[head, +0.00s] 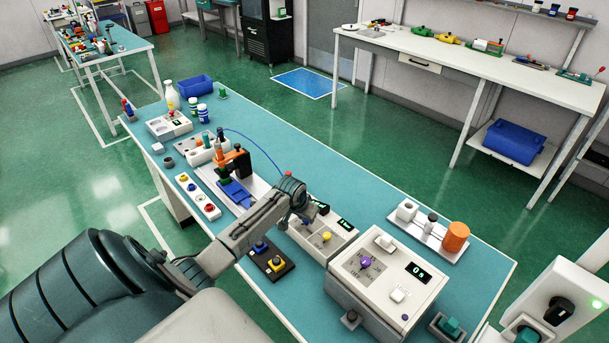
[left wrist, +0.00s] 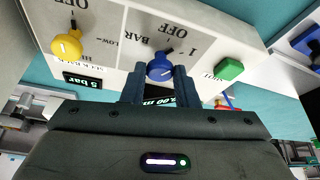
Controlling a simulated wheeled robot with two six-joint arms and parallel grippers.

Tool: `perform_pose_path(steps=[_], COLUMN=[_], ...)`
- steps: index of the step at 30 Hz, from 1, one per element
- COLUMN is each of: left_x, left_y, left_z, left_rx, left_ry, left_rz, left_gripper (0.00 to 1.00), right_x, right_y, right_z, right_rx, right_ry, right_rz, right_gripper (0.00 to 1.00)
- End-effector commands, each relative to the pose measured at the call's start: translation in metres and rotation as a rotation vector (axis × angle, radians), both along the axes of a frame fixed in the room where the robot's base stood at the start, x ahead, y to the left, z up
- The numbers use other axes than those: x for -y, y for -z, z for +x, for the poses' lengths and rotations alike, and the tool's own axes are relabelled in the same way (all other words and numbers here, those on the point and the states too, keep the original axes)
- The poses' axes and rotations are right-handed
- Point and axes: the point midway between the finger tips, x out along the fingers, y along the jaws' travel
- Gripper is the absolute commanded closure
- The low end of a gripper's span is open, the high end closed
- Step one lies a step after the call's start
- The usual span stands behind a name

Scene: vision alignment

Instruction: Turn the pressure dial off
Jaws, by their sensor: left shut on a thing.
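A pale control box (head: 316,233) stands on the teal bench. In the left wrist view its face (left wrist: 115,45) appears upside down, with a blue dial (left wrist: 159,68) beside BAR, 1 and OFF markings. The second display (left wrist: 168,101) is partly hidden by the fingers. In the head view my left gripper (head: 303,214) covers the blue dial. My right gripper is not in view.
A green button (left wrist: 229,69) is right of the blue dial. A tray with an orange cylinder (head: 455,237) is behind. Several fixtures crowd the bench's left half.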

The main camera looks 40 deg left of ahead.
Motion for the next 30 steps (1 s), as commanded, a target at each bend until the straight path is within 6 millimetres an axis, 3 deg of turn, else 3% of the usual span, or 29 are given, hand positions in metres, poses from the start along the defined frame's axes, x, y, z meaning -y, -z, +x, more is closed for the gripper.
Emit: perform_pose_path(steps=[4,15,30], left_x=[0.0019,0.0029,0.0035], left_y=[-0.0045,-0.0018,-0.0018], left_z=[0.0021,0.003,0.0035], left_rx=[0.004,0.004,0.004], left_ry=[-0.134,-0.41,-0.542], left_rz=[0.0,0.001,0.001], left_gripper=[0.96,0.96,0.96], right_x=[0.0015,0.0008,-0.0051], right_y=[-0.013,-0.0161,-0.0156], right_z=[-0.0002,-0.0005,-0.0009], right_rx=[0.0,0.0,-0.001], right_ry=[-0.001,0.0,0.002], right_rz=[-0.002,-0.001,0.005], right_gripper=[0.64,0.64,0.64])
